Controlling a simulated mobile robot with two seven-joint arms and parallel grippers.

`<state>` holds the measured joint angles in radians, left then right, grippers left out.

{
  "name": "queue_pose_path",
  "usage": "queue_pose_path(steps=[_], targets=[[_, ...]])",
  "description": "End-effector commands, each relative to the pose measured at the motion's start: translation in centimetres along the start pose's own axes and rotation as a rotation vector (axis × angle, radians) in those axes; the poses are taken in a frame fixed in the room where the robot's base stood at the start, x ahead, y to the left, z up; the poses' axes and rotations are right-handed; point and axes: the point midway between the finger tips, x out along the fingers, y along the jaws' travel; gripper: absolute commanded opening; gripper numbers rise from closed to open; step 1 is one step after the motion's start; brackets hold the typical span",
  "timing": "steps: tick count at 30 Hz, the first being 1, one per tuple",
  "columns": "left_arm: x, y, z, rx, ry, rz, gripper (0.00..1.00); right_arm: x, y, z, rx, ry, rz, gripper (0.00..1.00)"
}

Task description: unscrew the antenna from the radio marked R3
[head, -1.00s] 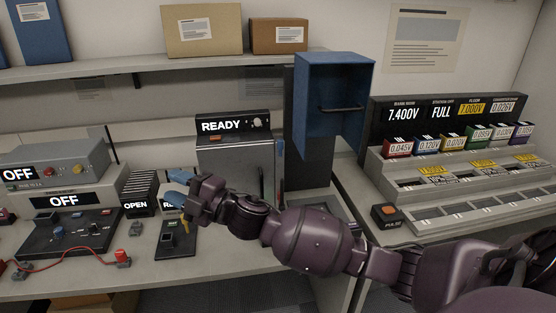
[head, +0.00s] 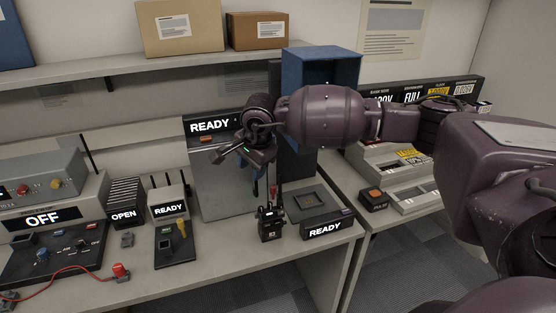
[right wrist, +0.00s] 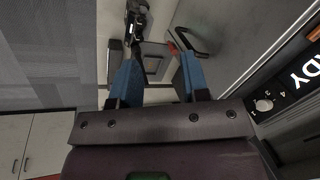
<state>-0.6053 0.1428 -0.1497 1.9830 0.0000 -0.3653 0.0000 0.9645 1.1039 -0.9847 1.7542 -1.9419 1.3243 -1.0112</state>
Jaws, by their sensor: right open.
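A small black radio (head: 270,226) stands upright on the bench; its small white label appears to read R3. Its thin dark antenna (head: 267,190) rises towards my right gripper (head: 264,178). My right gripper points down above the radio with its blue fingers apart and nothing held. In the right wrist view, the radio (right wrist: 137,18) lies beyond the fingertips of the gripper (right wrist: 158,62), towards the left finger. The antenna looks close to that finger; I cannot tell whether they touch. My left gripper is out of view.
A flat black unit marked READY (head: 325,228) sits right of the radio. A grey case marked READY (head: 222,180) stands behind it. A blue open box (head: 335,65) is above right. A small dock with a yellow key-like part (head: 177,245) is to the left.

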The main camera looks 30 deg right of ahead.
Motion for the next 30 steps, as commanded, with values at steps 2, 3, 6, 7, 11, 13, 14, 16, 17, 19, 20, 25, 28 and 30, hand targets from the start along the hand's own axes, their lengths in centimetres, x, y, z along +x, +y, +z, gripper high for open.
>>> queue_pose_path(steps=[2, 3, 6, 7, 11, 13, 14, 16, 17, 19, 20, 25, 28, 30], targets=[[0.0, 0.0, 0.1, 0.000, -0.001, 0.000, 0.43, 0.1, 0.8, -2.2, -0.097, 0.130, 0.056, 0.42], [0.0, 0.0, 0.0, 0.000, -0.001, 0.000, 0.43, -0.1, 1.1, -3.2, -0.140, 0.185, 0.086, 0.42], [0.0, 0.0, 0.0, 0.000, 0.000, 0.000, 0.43, -0.5, 1.9, -4.8, -0.228, 0.276, 0.156, 0.42], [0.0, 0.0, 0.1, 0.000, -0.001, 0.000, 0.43, -0.7, 2.1, -5.0, -0.249, 0.291, 0.176, 0.42], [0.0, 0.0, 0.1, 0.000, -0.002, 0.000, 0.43, -0.8, 2.6, -5.3, -0.311, 0.300, 0.221, 0.42], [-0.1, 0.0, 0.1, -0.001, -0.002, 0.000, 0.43, -0.6, 2.7, -5.4, -0.322, 0.297, 0.222, 0.42], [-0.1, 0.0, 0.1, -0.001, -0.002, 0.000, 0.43, -0.4, 2.7, -5.4, -0.324, 0.296, 0.222, 0.42], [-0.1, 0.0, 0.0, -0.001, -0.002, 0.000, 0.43, 0.1, 2.8, -5.6, -0.323, 0.295, 0.222, 0.42], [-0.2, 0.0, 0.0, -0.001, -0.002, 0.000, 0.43, 0.4, 2.8, -5.7, -0.323, 0.294, 0.223, 0.42], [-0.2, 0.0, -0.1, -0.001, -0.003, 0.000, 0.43, 1.2, 3.0, -5.9, -0.322, 0.292, 0.223, 0.42], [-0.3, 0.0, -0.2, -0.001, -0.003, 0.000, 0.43, 1.7, 3.1, -6.0, -0.321, 0.293, 0.223, 0.42], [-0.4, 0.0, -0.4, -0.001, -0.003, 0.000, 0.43, 4.2, 3.5, -6.9, -0.321, 0.293, 0.223, 0.42], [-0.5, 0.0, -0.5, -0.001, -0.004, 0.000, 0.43, 5.7, 3.8, -7.4, -0.320, 0.292, 0.222, 0.42], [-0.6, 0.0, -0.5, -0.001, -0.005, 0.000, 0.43, 6.6, 3.9, -7.7, -0.320, 0.292, 0.222, 0.42]])
